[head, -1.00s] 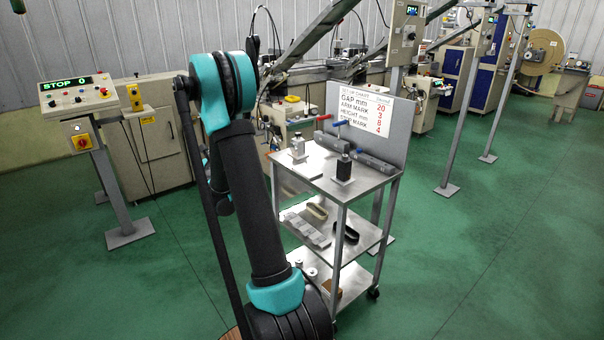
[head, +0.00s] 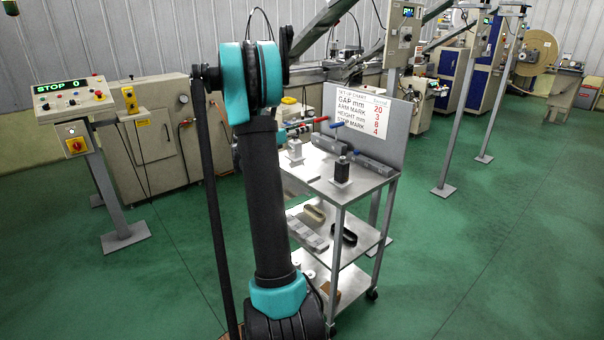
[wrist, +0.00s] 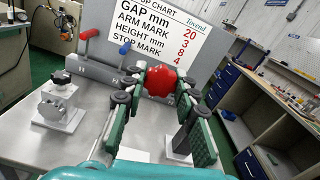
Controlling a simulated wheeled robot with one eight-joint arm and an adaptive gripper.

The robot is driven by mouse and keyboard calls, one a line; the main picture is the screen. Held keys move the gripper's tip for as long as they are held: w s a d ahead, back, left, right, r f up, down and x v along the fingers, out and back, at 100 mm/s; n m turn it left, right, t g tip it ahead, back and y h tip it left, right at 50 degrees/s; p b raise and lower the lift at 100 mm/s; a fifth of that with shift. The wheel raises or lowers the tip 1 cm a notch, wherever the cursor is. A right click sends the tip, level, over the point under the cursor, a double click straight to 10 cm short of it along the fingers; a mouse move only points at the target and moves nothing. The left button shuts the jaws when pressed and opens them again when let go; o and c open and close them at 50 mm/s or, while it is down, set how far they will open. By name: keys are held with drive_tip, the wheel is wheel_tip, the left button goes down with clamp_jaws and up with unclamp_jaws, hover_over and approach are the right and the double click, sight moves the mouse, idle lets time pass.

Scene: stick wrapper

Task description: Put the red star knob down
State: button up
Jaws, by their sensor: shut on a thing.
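The red star knob (wrist: 161,79) sits between the fingertips of my gripper (wrist: 160,84) in the wrist view. My gripper is shut on it and holds it above the cart's top (wrist: 110,137), in front of the setup chart. In the head view the cart's steel top (head: 312,174) stands right of my arm. My arm hides part of that view, and the knob is too small there to tell clearly. The knob's underside is hidden in the wrist view.
A grey post with a black knob (wrist: 60,77) stands on a white plate at left. A dark block (head: 341,169) on a white plate stands at right. Grey blocks with red (wrist: 89,35) and blue (wrist: 57,32) handles lie before the setup chart (wrist: 165,28).

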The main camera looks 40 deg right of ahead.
sight(302, 173)
wheel_tip(302, 173, down, 18)
drive_tip(key=shift+r, duration=0.2)
drive_tip(key=shift+f, duration=0.1)
idle(0.3)
drive_tip(key=o, duration=1.1)
